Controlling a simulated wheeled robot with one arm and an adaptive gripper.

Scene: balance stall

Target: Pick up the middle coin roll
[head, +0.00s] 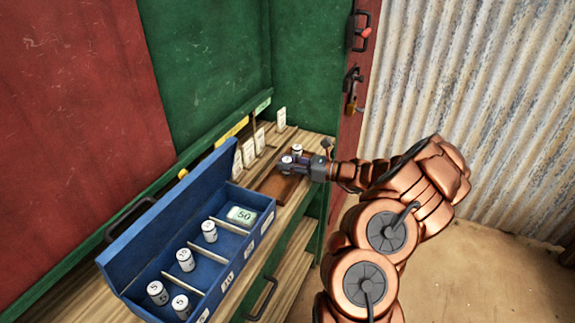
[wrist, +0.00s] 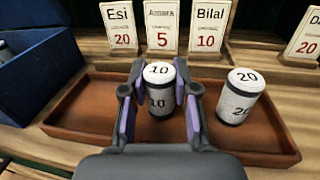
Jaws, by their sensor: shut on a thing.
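A white coin roll marked 10 (wrist: 160,100) stands upright between the two fingers of my gripper (wrist: 160,78) in the wrist view. The fingers are shut on its sides. It also shows in the head view (head: 287,160) at my gripper (head: 291,164). Its lower end is over the brown tray (wrist: 85,112); I cannot tell whether it touches the tray floor. A second roll marked 20 (wrist: 240,98) stands in the tray to the right, apart from my gripper. The tray's left part is empty.
Cards Esi 20 (wrist: 119,25), Amara 5 (wrist: 161,25), Bilal 10 (wrist: 209,25) and another 20 (wrist: 305,38) stand behind the tray.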

